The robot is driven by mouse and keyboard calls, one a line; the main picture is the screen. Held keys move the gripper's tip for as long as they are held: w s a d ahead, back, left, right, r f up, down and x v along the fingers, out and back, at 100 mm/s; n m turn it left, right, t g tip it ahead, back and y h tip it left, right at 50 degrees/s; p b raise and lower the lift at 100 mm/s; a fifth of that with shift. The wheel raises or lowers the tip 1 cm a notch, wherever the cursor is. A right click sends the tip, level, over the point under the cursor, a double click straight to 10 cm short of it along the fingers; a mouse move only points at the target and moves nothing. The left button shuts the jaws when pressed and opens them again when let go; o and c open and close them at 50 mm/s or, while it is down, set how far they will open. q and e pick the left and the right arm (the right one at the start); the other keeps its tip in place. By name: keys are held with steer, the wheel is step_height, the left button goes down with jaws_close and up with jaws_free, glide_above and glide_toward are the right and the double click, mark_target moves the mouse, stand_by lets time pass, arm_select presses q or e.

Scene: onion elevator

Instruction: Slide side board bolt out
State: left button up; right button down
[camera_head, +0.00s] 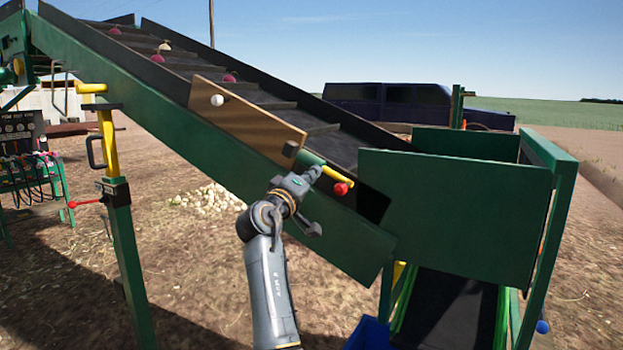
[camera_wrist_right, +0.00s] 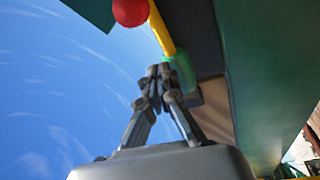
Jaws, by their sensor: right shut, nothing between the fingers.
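The side board bolt is a yellow bar (camera_head: 334,173) with a red knob (camera_head: 341,189), at the lower right end of the wooden side board (camera_head: 243,117). The bolt sits in a green sleeve (camera_head: 309,157) on the conveyor's side. My right gripper (camera_head: 313,173) is shut and empty, close beside the sleeve and the bolt. In the right wrist view its fingertips (camera_wrist_right: 159,72) are together beside the yellow bar (camera_wrist_right: 161,30), and the red knob (camera_wrist_right: 130,12) is farther up. I cannot tell whether the fingers touch the bolt. My left gripper is not in view.
The green conveyor (camera_head: 150,95) slopes down to a green hopper (camera_head: 455,205) at right. A yellow-topped post (camera_head: 107,140) with a red lever stands at left. Onions (camera_head: 209,197) lie piled on the ground. A blue bin (camera_head: 369,335) stands below the hopper.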

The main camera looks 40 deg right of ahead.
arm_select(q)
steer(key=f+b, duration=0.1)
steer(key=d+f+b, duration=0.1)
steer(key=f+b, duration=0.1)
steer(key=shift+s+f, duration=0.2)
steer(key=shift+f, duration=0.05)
arm_select(e)
steer(key=v, duration=0.9)
steer(key=shift+s, duration=0.35)
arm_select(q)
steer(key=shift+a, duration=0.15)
